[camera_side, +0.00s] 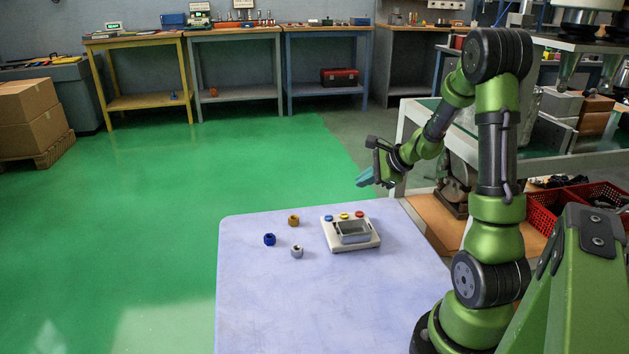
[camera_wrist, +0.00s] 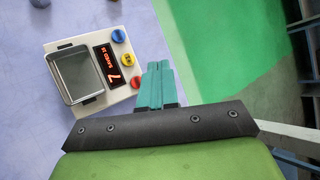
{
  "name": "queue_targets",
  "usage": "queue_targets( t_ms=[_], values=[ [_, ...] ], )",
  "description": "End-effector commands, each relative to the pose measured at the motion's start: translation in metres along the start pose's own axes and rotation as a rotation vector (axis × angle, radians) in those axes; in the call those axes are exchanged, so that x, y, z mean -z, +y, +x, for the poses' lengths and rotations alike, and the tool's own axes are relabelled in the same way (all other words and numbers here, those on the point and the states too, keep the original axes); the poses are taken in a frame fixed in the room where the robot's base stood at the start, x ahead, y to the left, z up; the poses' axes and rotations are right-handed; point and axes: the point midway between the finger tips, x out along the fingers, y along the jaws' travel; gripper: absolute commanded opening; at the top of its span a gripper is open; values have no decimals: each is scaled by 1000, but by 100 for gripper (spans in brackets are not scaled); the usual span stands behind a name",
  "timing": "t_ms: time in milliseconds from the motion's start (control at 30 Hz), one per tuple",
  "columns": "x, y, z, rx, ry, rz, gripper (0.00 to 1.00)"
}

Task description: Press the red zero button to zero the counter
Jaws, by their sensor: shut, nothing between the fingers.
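The counter (camera_side: 372,243) is a pale box on the table with a grey tray in its front; it also shows in the wrist view (camera_wrist: 95,107). Its dark display (camera_wrist: 109,68) shows a glowing 7 and smaller text. The red button (camera_side: 360,214) is at the right end of a row with a yellow and a blue button. In the wrist view the red button (camera_wrist: 135,83) lies just left of my fingers. My gripper (camera_side: 364,178) is shut and empty, held in the air above the counter's back edge. Its teal fingertips (camera_wrist: 157,65) are side by side.
A blue nut (camera_side: 269,239), a grey nut (camera_side: 297,251) and an orange-brown nut (camera_side: 293,220) lie left of the counter. The front of the table (camera_side: 310,310) is clear. Red crates (camera_side: 545,212) stand at the right, beyond my arm.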

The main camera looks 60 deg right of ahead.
Motion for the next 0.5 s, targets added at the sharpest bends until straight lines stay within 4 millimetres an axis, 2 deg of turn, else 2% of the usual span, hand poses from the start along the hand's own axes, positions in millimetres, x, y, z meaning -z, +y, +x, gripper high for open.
queue_targets(
  t_ms=[300,500],
  values=[
    [23,24,32,-4,1,2,0],
    [32,32,43,-2,1,0,0]
  ],
)
